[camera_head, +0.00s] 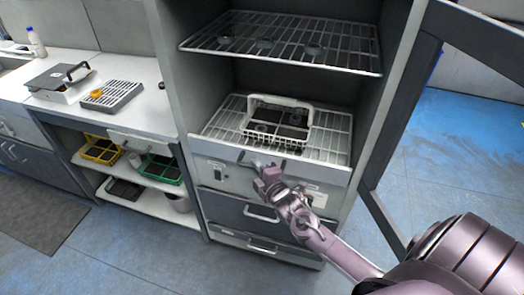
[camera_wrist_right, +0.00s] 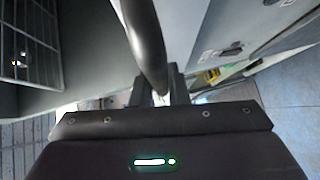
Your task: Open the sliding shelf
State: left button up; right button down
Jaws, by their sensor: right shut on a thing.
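The sliding shelf (camera_head: 333,150) is a wire rack low in the tall open cabinet, with a pale front strip and a bar handle. A white wire basket (camera_head: 278,122) with dark things in it stands on the shelf. My right gripper (camera_head: 262,174) is at the handle on the shelf's front. In the right wrist view the dark curved handle bar (camera_wrist_right: 143,40) runs down between the fingers of my right gripper (camera_wrist_right: 160,92), which is shut on it. My fingers partly hide the handle in the head view. My left gripper is not in view.
An upper wire shelf (camera_head: 350,62) holds a few small round things. The cabinet's glass door (camera_head: 392,150) stands open at the right. Drawers with handles (camera_head: 240,208) are below. A white counter (camera_head: 150,110) with trays is at the left. The blue floor (camera_head: 450,150) is clear.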

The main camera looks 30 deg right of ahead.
jog(key=s+a+p, duration=0.6)
jog(key=s+a, duration=0.9)
jog(key=a, duration=0.2)
jog(key=shift+a, duration=0.15)
jog(key=c, duration=1.4)
grip_release()
jog(key=s+r+b, duration=0.1)
jog(key=s, duration=0.6)
jog(key=shift+s+a+b, duration=0.25)
jog(key=shift+s+b, duration=0.05)
